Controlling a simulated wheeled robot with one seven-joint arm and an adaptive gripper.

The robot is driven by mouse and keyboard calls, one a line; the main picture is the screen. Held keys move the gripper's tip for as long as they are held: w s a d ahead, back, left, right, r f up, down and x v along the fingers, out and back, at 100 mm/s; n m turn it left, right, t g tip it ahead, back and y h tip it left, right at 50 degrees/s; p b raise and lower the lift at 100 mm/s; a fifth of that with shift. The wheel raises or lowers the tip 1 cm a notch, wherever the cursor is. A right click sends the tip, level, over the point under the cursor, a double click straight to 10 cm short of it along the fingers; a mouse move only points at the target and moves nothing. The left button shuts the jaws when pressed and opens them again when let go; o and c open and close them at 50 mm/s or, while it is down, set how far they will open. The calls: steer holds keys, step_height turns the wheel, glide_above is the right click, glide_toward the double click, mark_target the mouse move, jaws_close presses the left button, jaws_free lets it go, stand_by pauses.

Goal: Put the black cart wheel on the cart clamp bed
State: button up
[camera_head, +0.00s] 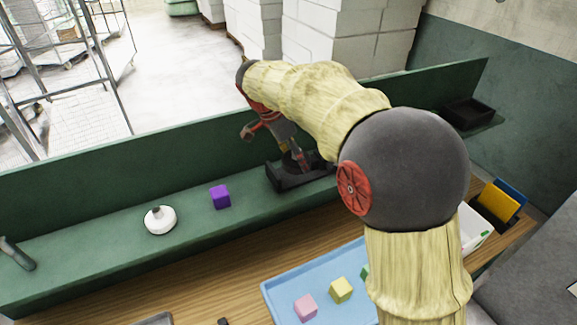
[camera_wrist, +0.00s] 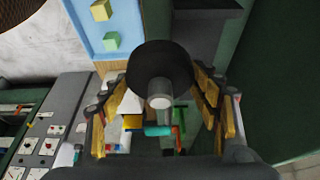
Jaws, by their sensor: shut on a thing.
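My gripper (camera_head: 297,158) is shut on the black cart wheel, seen in the wrist view as a round black disc (camera_wrist: 160,62) with a pale grey hub facing the camera. Its fingers stand on both sides of the wheel. In the head view the dark wheel (camera_head: 291,162) shows at the fingertips, over a black open-fronted holder (camera_head: 290,182) on the green shelf. This holder looks like the clamp bed. I cannot tell whether the wheel touches it. My forearm partly hides the holder's right side.
A white wheel-like piece (camera_head: 160,220) and a purple cube (camera_head: 220,196) stand on the green shelf (camera_head: 100,247) to the left. A black box (camera_head: 468,112) sits at its right end. A blue tray (camera_head: 277,301) holds pink and yellow cubes. Yellow and blue bins (camera_head: 498,203) stand at right.

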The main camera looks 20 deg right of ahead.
steer(key=p, duration=0.1)
glide_above(288, 175)
steer(key=s, duration=0.1)
step_height(288, 175, down, 6)
steer(key=shift+r, duration=0.1)
steer(key=shift+w+f, duration=0.4)
steer(key=shift+f, duration=0.2)
steer(key=shift+f+p, duration=0.4)
steer(key=shift+f, duration=1.15)
steer(key=shift+f, duration=0.15)
steer(key=o, duration=1.5)
steer(key=shift+c, duration=0.2)
